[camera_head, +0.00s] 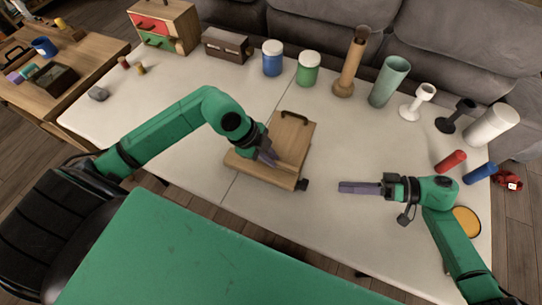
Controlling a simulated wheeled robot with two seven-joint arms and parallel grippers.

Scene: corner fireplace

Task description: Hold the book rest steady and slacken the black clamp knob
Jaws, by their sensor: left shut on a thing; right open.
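The wooden book rest (293,140) stands on the white table, with a dark handle at its far end. The black clamp knob (303,185) sticks out at its near right corner. My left gripper (270,158) is over the left part of the book rest and shut on it; the exact grip spot is partly hidden by the gripper. My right gripper (345,188) is open and empty. It lies to the right of the knob, pointing left towards it, with a gap between them.
Along the back stand a blue jar (272,58), a green jar (308,68), a wooden pepper mill (351,62) and a green cup (389,82). Red (450,161) and blue (480,173) cylinders lie at the right, near an orange disc (466,221). The table between knob and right gripper is clear.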

